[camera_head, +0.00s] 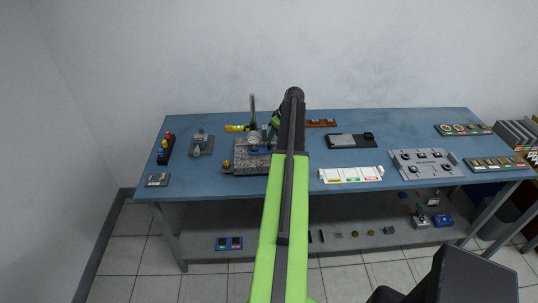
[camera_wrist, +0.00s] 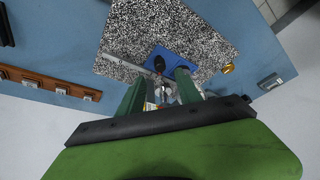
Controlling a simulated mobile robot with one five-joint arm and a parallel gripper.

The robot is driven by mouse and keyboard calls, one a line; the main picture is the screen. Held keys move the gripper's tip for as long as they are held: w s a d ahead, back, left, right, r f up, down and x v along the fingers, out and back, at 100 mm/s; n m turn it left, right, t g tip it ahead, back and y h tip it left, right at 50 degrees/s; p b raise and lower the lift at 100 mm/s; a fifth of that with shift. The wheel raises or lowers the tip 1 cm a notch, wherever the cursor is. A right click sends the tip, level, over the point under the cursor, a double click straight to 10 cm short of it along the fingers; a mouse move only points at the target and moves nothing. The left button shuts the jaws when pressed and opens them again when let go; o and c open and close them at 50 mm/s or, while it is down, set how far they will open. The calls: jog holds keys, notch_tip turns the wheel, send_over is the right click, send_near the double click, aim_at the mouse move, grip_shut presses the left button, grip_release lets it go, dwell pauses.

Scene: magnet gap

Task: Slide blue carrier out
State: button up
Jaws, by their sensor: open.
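The blue carrier (camera_wrist: 160,53) lies on a speckled granite block (camera_wrist: 125,32) in the wrist view. It has a dark round spot on top, and its near part is partly hidden by my gripper. In the head view the carrier (camera_head: 259,151) is a small blue patch on the block (camera_head: 250,165), partly behind my arm. My gripper (camera_wrist: 163,82) is open, its two green fingers pointing at the carrier's near side. Small metal parts show between the fingers. I cannot tell whether a finger touches the carrier.
A thin upright post (camera_head: 252,108) and a yellow item (camera_head: 236,128) stand behind the block. A brass knob (camera_wrist: 228,68) is at the block's edge. A white tray (camera_head: 351,174) and a grey panel (camera_head: 427,164) lie to the right.

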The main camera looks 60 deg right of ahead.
aim_at(270, 144)
jog(key=b+x, duration=0.6)
jog(key=x, duration=0.2)
jog(key=shift+r, duration=0.1)
grip_shut()
dwell(1.0)
